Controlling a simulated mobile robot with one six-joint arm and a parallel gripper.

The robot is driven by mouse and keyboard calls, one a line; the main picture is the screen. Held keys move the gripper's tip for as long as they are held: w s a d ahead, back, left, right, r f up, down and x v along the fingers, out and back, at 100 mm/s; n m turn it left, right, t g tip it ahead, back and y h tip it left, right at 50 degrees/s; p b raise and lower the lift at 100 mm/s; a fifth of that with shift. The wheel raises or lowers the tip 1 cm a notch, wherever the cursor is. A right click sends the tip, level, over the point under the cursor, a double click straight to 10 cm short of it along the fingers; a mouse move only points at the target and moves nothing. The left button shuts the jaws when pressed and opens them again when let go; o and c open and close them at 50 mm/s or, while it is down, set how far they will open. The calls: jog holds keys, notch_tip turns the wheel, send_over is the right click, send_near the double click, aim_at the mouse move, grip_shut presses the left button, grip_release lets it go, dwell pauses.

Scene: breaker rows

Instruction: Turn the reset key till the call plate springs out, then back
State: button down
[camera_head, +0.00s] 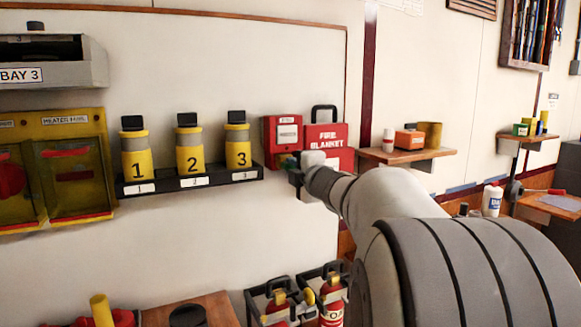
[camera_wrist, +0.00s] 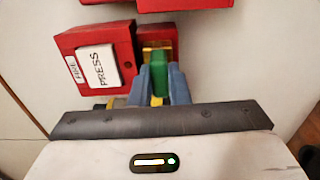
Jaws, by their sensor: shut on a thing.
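The red call box (camera_head: 283,128) hangs on the wall in the head view, left of the fire blanket box. In the wrist view, the call box (camera_wrist: 72,48) carries a white call plate (camera_wrist: 97,67) marked PRESS. An edge of the plate shows; I cannot tell whether it has sprung out. My gripper (camera_wrist: 160,88) has its blue fingers shut on the green reset key (camera_wrist: 159,72), to the right of the plate. A yellow piece (camera_wrist: 158,47) shows beyond the key. In the head view my gripper (camera_head: 292,163) is at the box's lower edge, partly hidden by my wrist.
The red fire blanket box (camera_head: 327,133) is close beside my gripper. A rack (camera_head: 220,178) with three numbered yellow canisters is to the left. A small shelf (camera_head: 405,154) with objects is to the right. Extinguishers (camera_head: 331,300) stand below. The wall below the rack is clear.

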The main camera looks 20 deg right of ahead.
jog(key=shift+f, duration=0.15)
jog(key=c, duration=1.3)
grip_release()
jog(key=s, duration=1.2)
jog(key=s+a+f+m+g+h+p, duration=0.2)
jog(key=s+f+m+g, duration=0.15)
jog(key=f+m, duration=0.3)
jog(key=s+a+f+m+g+h+p, duration=0.2)
jog(key=a+f+m+g+h+p, duration=0.15)
jog(key=f+m, duration=0.35)
jog(key=s+a+f+m+g+y, duration=0.2)
jog(key=s+a+f+g, duration=0.2)
jog(key=s+a, duration=0.1)
jog(key=s+a+f+m+g+y+p, duration=0.1)
jog(key=s+a+f+m+g+y, duration=0.2)
jog(key=s+a, duration=0.3)
jog(key=s+f+g, duration=0.1)
jog(key=s, duration=0.1)
jog(key=shift+s+f, duration=0.15)
jog(key=shift+s, duration=0.15)
